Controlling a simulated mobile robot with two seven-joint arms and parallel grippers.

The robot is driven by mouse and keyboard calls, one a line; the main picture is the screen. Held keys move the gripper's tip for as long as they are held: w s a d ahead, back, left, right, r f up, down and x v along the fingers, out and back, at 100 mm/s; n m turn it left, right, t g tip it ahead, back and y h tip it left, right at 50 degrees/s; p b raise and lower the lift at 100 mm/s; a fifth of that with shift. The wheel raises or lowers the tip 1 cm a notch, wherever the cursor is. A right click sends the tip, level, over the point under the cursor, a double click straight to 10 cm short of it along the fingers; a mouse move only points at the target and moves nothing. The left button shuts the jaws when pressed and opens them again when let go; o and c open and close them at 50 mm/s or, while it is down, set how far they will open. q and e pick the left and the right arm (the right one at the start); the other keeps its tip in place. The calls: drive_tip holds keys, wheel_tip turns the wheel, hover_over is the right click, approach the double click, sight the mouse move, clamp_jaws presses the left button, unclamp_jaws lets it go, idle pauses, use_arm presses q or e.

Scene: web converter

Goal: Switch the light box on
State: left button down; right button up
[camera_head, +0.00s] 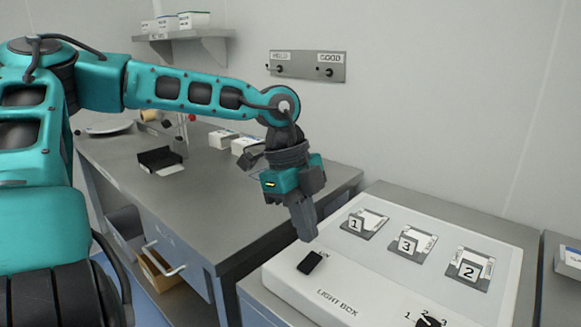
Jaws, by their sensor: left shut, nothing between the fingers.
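The light box (395,292) is a white box with its name printed on the front edge, at the lower right. A black rocker switch (310,262) sits near its left front corner, with partly hidden lettering beside it. My left gripper (308,236) comes down from the upper left, shut and empty, with its fingertips just behind and above the switch. A small gap shows between them in the picture; I cannot tell the height. The top of the box shows no clear glow. My right gripper is out of view.
Three numbered holders, 1 (364,223), 3 (412,243) and 2 (469,268), sit on the box. A black knob (430,321) is at its front. A grey bench (200,190) with small boxes stands left. A wall panel (307,66) has two hooks.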

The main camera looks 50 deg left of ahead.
use_arm(q)
drive_tip(key=s+v, duration=0.1)
drive_tip(key=v, duration=0.8)
idle(0.4)
